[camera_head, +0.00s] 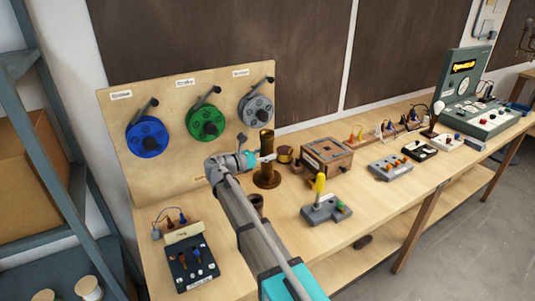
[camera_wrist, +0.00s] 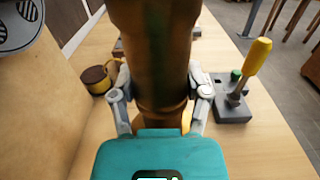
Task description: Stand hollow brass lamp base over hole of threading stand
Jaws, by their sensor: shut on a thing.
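The brass lamp base (camera_head: 267,178) is a dark golden column with a wide round foot, upright at the middle of the bench in the head view. In the wrist view the lamp base (camera_wrist: 152,45) fills the space between my fingers. My gripper (camera_head: 258,159) is shut around its column; its grey fingers press on both sides in the wrist view (camera_wrist: 163,82). I cannot tell whether the foot touches the bench. A square wooden box (camera_head: 341,162) with a dark-framed top, possibly the threading stand, stands right of the lamp base. The lamp base hides most of it in the wrist view.
A spool board (camera_head: 170,165) with blue, green and grey reels stands behind. A small brown reel (camera_head: 285,154) sits between lamp base and box. A grey block with a yellow-handled tool (camera_head: 320,184) stands in front of the box. A dark switch tray (camera_head: 192,263) lies front left.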

